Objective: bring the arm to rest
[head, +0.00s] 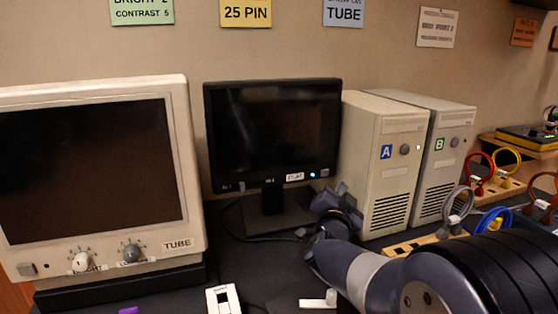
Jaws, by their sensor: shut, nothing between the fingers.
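My gripper (337,199) is in the middle of the head view, at the end of my grey-blue arm, which reaches in from the lower right. Its fingers are shut and hold nothing. It is above the dark bench, in front of the gap between the black flat monitor (274,130) and the beige computer tower marked A (385,165). I cannot tell how far it is from either. My arm hides part of the bench at the lower right.
A beige TUBE monitor (190,228) with two knobs stands at left. Tower B (440,160) stands beside tower A. Coloured cable loops (480,165) stand on wooden racks at right. A white switch plate (223,299) and a small white piece (318,300) lie at the front.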

